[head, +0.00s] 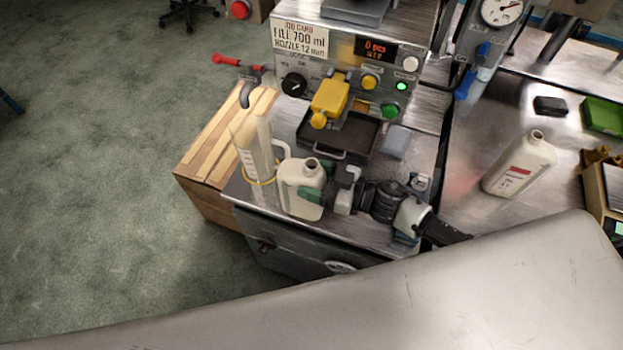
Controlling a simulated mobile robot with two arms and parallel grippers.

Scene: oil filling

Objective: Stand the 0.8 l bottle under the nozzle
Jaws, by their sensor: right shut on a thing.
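A cream-white bottle (298,181) with an open neck stands upright at the front of the filling bench. My right gripper (310,184) comes from the right and is shut on this bottle, its green fingertips against the bottle's side. I cannot tell whether the bottle's base touches the bench top. The filling head carries a yellow part (328,100), with a black drip tray (339,136) below and behind the bottle. The nozzle tip is not clear. The bottle is in front of the tray, not on it. No volume mark is readable on the bottle. My left gripper is not in view.
A clear measuring jug (255,150) stands just left of the bottle. A second white bottle (521,163) with a red label stands on the right bench. The control panel (350,60) rises behind the tray. A wooden crate (215,140) is at the left.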

